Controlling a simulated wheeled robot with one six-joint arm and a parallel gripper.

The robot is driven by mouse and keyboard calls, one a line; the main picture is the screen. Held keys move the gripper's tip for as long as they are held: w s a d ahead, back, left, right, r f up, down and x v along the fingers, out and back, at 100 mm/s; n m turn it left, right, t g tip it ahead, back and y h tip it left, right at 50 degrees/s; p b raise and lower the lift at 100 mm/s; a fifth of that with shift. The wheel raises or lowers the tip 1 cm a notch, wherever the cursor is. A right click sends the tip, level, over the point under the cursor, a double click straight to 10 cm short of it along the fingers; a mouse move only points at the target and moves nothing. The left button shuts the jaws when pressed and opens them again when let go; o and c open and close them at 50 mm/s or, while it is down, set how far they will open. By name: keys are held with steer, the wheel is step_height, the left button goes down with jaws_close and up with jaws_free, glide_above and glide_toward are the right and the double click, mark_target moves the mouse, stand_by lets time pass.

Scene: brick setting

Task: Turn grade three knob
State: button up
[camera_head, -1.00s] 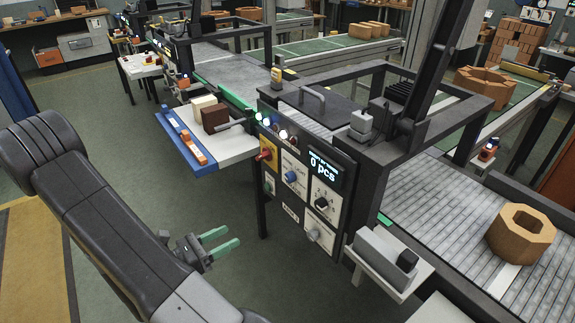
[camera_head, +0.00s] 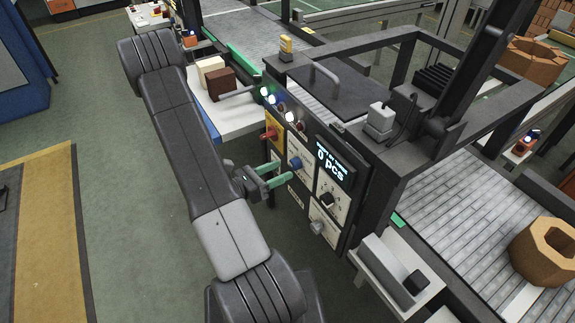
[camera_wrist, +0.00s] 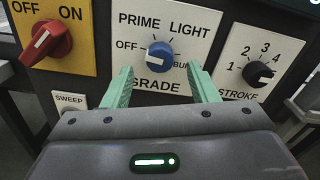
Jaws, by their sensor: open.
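The blue grade knob (camera_wrist: 160,55) sits on a white plate marked OFF, PRIME, LIGHT and a partly hidden BU... label in the wrist view. Its white pointer line lies toward the left, on the OFF side. In the head view the grade knob (camera_head: 295,163) is on the machine's front panel. My gripper (camera_wrist: 163,82) is open, its two green fingers at the lower left and lower right of the knob, with nothing between the tips but the knob beyond. In the head view my gripper (camera_head: 277,173) is close to the panel; I cannot tell whether it touches the knob.
A red OFF/ON knob (camera_wrist: 47,43) is to the left and a black stroke knob (camera_wrist: 260,74) to the right. A sweep plate (camera_wrist: 71,101) is below left. The display (camera_head: 333,163) reads 0 pcs. A white side shelf (camera_head: 240,115) holds blocks beside the panel.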

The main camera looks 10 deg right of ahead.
mark_target(292, 166)
steer(key=shift+p+x, duration=0.35)
steer(key=shift+x, duration=1.45)
steer(key=c, duration=1)
